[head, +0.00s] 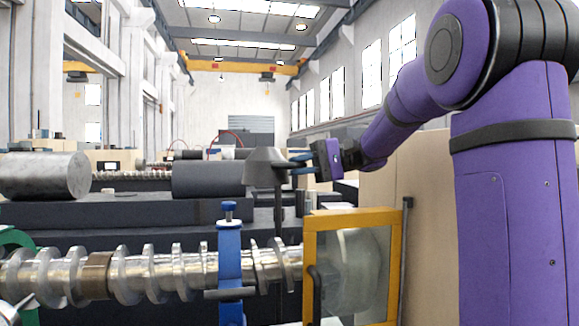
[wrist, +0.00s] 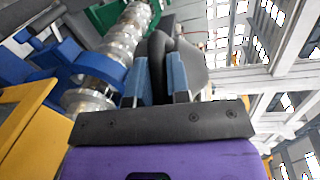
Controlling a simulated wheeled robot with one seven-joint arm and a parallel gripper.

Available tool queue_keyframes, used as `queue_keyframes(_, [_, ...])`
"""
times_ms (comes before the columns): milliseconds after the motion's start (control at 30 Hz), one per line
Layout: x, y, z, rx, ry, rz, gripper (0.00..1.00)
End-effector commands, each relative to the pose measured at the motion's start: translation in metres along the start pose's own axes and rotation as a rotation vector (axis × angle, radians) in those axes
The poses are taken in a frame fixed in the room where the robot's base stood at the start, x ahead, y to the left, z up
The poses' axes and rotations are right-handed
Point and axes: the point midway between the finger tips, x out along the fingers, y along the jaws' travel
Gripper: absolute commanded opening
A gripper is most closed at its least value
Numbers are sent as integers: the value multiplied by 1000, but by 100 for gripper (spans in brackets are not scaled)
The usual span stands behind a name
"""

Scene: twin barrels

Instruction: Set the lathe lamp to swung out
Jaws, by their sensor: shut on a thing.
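The lathe lamp (head: 265,168) is a dark grey cone-shaped shade on a dark stem, above the lathe bed in the middle of the head view. My gripper (head: 297,164) reaches it from the right, with its blue fingers at the shade's right side. In the wrist view my gripper (wrist: 160,80) is shut on a dark part of the lamp (wrist: 190,62), one finger on each side. Which part of the lamp is pinched is partly hidden by the fingers.
A shiny crankshaft (head: 150,270) lies across the front, held by a blue steady rest (head: 230,262). A yellow-framed clear guard (head: 352,217) stands below my gripper. A beige panel (head: 420,190) is at the right. A dark cylinder (head: 208,180) is left of the lamp.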

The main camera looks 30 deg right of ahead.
Motion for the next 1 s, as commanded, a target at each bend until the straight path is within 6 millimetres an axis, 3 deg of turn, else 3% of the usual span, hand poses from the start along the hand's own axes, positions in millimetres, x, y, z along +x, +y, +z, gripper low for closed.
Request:
queue_keyframes(400, [-2, 2, 0, 2, -5, 2, 0])
queue_keyframes(433, [-2, 2, 0, 2, -5, 2, 19])
queue_keyframes(533, [-2, 1, 0, 1, -5, 2, 42])
queue_keyframes(833, [-2, 0, 0, -1, -5, 1, 42])
queue_keyframes(1000, [-4, -13, 1, -3, -4, 1, 42])
